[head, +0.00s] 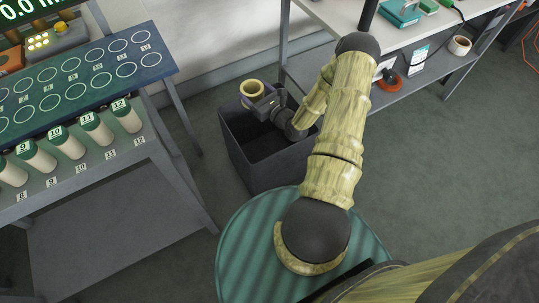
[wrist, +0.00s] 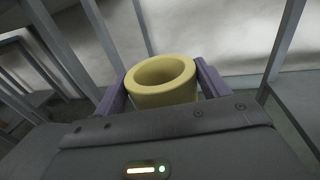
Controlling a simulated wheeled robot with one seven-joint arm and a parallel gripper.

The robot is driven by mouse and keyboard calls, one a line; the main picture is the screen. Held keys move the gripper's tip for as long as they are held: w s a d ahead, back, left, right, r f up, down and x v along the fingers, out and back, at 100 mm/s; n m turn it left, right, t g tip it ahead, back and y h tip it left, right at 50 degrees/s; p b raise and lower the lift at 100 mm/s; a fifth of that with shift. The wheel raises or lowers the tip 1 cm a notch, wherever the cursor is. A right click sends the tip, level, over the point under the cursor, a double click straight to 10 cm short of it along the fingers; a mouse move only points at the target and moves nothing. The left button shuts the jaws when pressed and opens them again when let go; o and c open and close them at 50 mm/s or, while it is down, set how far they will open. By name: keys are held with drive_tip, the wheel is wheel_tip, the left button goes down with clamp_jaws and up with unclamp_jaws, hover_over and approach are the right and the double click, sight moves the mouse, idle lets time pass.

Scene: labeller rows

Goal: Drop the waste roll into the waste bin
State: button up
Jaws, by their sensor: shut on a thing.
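The waste roll (head: 252,88) is a pale yellow hollow ring. It also shows in the wrist view (wrist: 161,80), upright with its open end facing up, between the two purple-grey fingers. My gripper (head: 250,94) is shut on the roll and holds it over the back left part of the waste bin. The waste bin (head: 246,171) is a dark grey, open-topped box on the floor. My arm and gripper cover part of its back and right rim. The visible inside of the bin is dark, with nothing seen in it.
A grey bench (head: 108,171) with a blue board of numbered circles (head: 75,84) and a row of numbered white vials stands at left. A shelved table (head: 340,21) stands behind the bin at right, with a tape roll (head: 460,45). Open green floor (head: 450,140) lies at right.

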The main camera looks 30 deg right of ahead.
drive_tip(key=w+d+f+b, duration=0.2)
drive_tip(key=d+f+b, duration=0.3)
drive_tip(key=b, duration=0.5)
wheel_tip(320, 180, down, 2)
drive_tip(key=shift+w+f+b, duration=0.1)
drive_tip(key=shift+w+b, duration=0.1)
drive_tip(key=shift+b, duration=0.2)
drive_tip(key=shift+d, duration=0.1)
drive_tip(key=shift+f, duration=0.1)
wheel_tip(320, 180, down, 6)
drive_tip(key=b, duration=0.5)
drive_tip(key=o, duration=1.1)
